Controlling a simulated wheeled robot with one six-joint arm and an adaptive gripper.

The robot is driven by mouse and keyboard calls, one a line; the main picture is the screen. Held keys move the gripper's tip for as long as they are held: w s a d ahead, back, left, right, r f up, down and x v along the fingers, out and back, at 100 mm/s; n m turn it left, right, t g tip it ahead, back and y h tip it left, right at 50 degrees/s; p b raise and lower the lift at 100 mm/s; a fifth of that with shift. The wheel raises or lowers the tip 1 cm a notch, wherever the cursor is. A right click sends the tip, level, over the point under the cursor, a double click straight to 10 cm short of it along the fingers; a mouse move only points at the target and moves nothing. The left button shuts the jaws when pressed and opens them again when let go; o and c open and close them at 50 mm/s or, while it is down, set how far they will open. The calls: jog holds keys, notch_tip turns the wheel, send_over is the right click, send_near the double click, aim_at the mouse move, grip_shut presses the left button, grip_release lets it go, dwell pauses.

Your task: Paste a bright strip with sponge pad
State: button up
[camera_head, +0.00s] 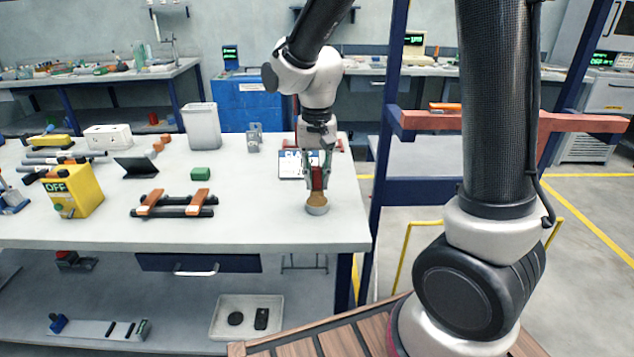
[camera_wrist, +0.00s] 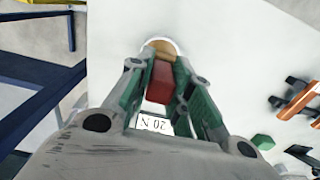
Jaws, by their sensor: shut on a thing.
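My gripper (camera_head: 318,183) is shut on a red block (camera_wrist: 161,82), probably the sponge pad; the block shows between the fingers in the head view (camera_head: 318,177). It is over a small round grey dish with a tan top (camera_head: 317,208) near the table's right front; the dish's tan edge also shows in the wrist view (camera_wrist: 163,46). I cannot tell whether block and dish touch.
A green block (camera_head: 200,173) lies behind the rack. A yellow box marked OFF (camera_head: 72,192) stands at left. A white panel with lettering (camera_head: 292,165) is behind my gripper. A blue post (camera_head: 384,130) rises right of the table. The table front between rack and dish is clear.

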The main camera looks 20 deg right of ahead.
aim_at(317, 168)
jog(key=shift+r, duration=2.2)
